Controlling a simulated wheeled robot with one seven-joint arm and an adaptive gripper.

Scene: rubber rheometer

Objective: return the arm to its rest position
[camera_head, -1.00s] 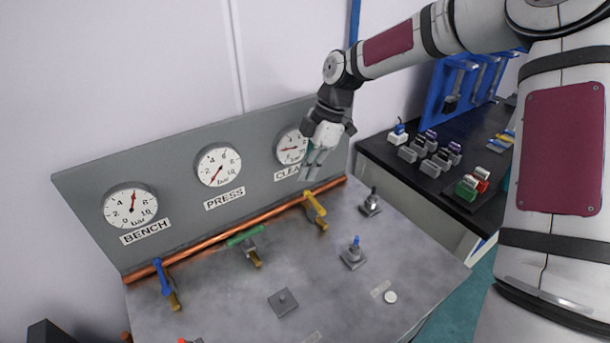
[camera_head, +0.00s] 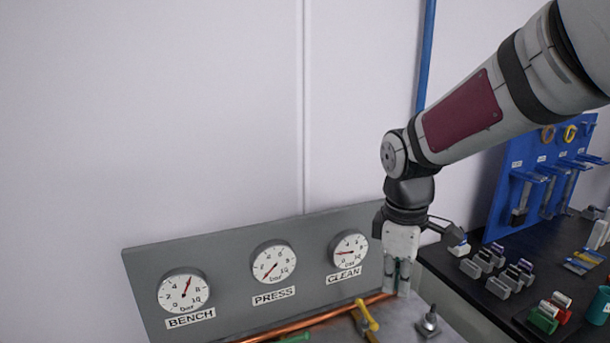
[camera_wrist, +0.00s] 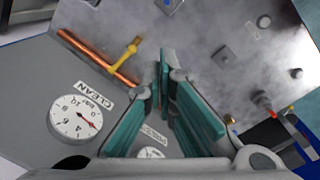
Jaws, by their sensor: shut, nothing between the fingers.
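My gripper (camera_head: 397,276) hangs pointing down from my raised arm, in front of the right end of the grey gauge panel (camera_head: 225,243). It is beside the CLEAN gauge (camera_head: 349,249) and above the bench (camera_head: 405,318). In the wrist view my gripper's green fingers (camera_wrist: 172,88) are close together at the tips, with nothing held between them. The yellow valve handle (camera_head: 367,318) is just below and left of the fingers in the head view. It also shows in the wrist view (camera_wrist: 124,54), to the left of the fingers and apart from them.
A copper pipe (camera_head: 320,318) runs along the panel's foot. The PRESS gauge (camera_head: 274,262) and BENCH gauge (camera_head: 183,291) are further left. A black side table (camera_head: 465,288) at right holds several small blocks, with a blue rack (camera_head: 500,195) behind. Space before the wall above the panel is clear.

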